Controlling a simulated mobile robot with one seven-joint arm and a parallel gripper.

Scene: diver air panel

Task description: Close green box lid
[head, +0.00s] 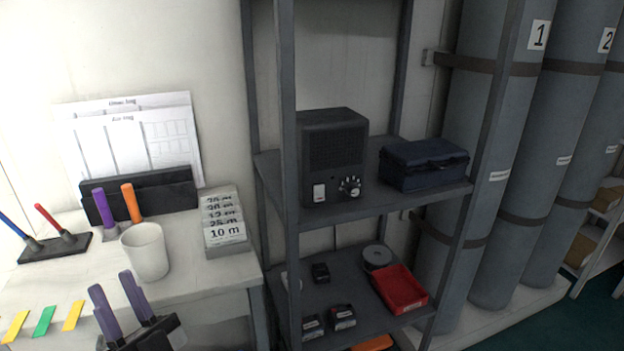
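No green box or green lid shows in the head view. My gripper (112,284) is at the bottom left, in front of the white desk. Its two purple-grey fingers point up and stand apart, with nothing visible between them. Its dark body is cut off by the bottom edge.
The white desk (200,285) holds a white cup (146,251), a depth-card holder (223,232) and coloured tags (44,321). A grey shelf rack (405,201) carries a black radio (334,155), a shut blue box (423,163) and a red tray (400,289). Large cylinders (490,130) stand right.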

